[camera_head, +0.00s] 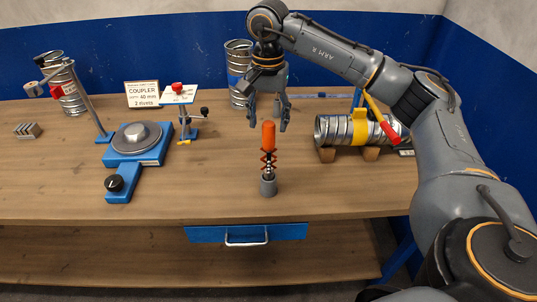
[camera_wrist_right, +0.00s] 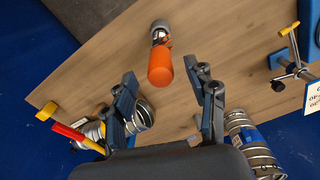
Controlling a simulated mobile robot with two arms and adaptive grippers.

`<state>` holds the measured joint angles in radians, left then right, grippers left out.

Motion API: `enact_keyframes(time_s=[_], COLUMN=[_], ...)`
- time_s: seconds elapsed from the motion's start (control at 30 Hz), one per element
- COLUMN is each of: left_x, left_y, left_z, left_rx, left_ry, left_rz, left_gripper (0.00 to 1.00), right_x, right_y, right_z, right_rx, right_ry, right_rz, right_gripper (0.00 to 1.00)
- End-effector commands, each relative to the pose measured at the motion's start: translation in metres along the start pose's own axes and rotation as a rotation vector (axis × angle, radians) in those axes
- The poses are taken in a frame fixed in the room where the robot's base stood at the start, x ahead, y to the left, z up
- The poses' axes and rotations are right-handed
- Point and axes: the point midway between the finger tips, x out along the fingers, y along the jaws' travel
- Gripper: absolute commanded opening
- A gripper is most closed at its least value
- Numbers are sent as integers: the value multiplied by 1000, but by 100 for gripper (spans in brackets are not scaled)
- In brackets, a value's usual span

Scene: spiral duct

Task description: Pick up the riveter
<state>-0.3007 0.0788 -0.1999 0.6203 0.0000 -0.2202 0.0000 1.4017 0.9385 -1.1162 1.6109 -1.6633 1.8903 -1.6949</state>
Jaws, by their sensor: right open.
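The riveter (camera_head: 268,150) stands upright on the wooden table, its orange handle at the top and a grey cylindrical base or holder (camera_head: 268,187) at the bottom. My right gripper (camera_head: 268,124) is open, pointing down, with its fingertips just above or around the height of the handle's top. In the right wrist view the orange handle (camera_wrist_right: 160,66) shows ahead of and between the open fingers (camera_wrist_right: 168,82), apart from both. The gripper holds nothing. My left gripper is not in view.
A spiral duct (camera_head: 334,130) with a yellow strap lies on wooden blocks at right. A blue turntable device (camera_head: 138,142), a clamp stand (camera_head: 182,112) and a coupler sign (camera_head: 142,93) stand left. Another duct (camera_head: 238,62) stands behind the gripper.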

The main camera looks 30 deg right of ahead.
Motion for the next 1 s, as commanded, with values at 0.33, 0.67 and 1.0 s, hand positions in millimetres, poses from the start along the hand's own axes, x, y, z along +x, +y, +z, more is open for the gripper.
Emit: enact_keyframes(time_s=[0.33, 0.67, 1.0], left_x=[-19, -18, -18], left_y=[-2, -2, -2], left_z=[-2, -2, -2], left_rx=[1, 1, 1], left_ry=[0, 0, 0], left_rz=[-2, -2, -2], left_gripper=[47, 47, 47], right_x=[36, 36, 35], right_y=[1, 0, 0], right_z=[0, 0, -1], right_rx=[0, 0, 0], right_ry=[-1, -1, 0], right_rz=[1, 0, -2], right_gripper=[56, 24, 0])
